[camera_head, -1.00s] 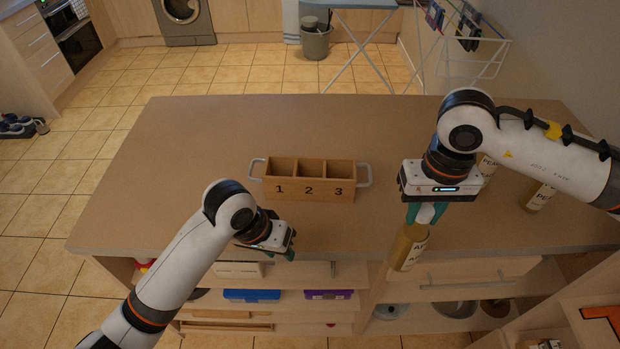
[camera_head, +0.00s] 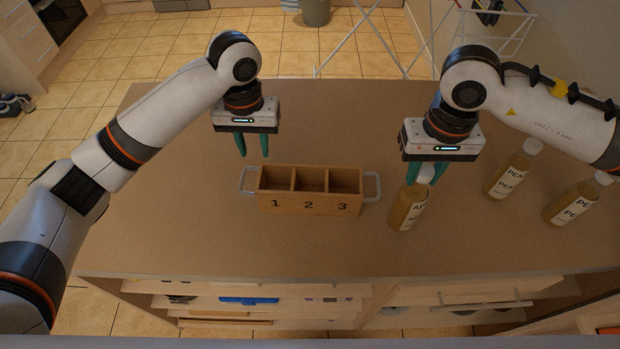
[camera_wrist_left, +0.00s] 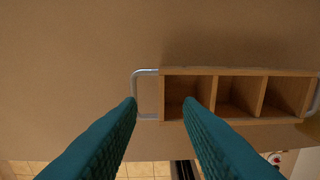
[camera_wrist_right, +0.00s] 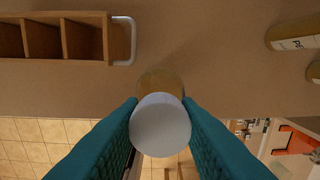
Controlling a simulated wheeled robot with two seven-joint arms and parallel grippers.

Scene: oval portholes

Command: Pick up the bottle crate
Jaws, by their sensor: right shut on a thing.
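The wooden bottle crate (camera_head: 310,203) sits on the table with three empty compartments marked 1, 2 and 3 and a metal handle at each end. My left gripper (camera_head: 254,155) is open and empty above the crate's left handle (camera_head: 247,181). In the left wrist view the left handle (camera_wrist_left: 147,95) shows near the fingertips, with the crate (camera_wrist_left: 240,95) to the right. My right gripper (camera_head: 424,180) is shut on the white cap of a yellowish bottle (camera_head: 405,208), held upright right of the crate. The right wrist view shows the white cap (camera_wrist_right: 160,125) between the fingers.
Two similar bottles, one (camera_head: 512,170) nearer the middle and one (camera_head: 577,200) farther right, stand on the table's right side. The table (camera_head: 180,200) is clear left of the crate. Shelves with a blue box (camera_head: 248,300) lie under the front edge.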

